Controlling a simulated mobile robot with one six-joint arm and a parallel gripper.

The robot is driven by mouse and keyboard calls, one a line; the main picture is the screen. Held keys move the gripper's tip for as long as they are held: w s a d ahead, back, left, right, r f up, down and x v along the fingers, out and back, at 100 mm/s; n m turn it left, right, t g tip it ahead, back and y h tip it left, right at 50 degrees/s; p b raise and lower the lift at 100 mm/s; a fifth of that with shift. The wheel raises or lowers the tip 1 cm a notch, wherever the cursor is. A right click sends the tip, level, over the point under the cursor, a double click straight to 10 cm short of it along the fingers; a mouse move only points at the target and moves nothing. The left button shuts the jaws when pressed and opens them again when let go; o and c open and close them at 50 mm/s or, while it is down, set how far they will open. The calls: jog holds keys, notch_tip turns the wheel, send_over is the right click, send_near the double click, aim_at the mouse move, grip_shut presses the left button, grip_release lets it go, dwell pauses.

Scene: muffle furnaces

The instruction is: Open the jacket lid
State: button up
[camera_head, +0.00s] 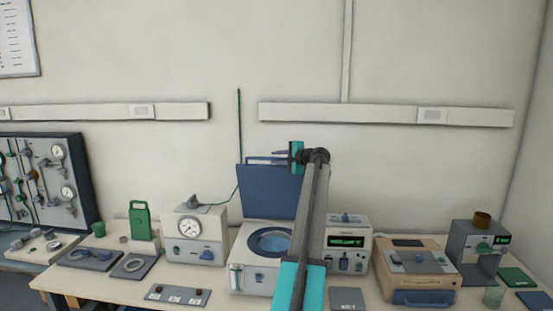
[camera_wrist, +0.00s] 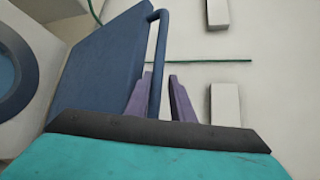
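The blue jacket lid (camera_head: 267,190) stands raised, nearly upright, at the back of a white unit with a round blue opening (camera_head: 270,243). In the wrist view the lid (camera_wrist: 98,70) fills the left middle, with a blue bar handle (camera_wrist: 156,65) along its edge. My gripper (camera_head: 279,154) is at the lid's top edge. In the wrist view its two purple fingers (camera_wrist: 160,85) stand apart on either side of the handle. The left finger is close to the bar or touching it; a narrow gap shows on the right. The lid's hinge is hidden.
A gauge box (camera_head: 197,236) stands left of the unit, and a box with a green display (camera_head: 347,242) stands right. A tan case (camera_head: 415,270) is farther right. A thin green rod (camera_head: 239,135) rises behind the lid. The wall above is clear up to the rail.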

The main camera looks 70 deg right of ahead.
jog(key=b+v, duration=0.5)
jog(key=v, duration=0.9)
jog(key=shift+s, duration=0.15)
jog(key=shift+f, duration=0.15)
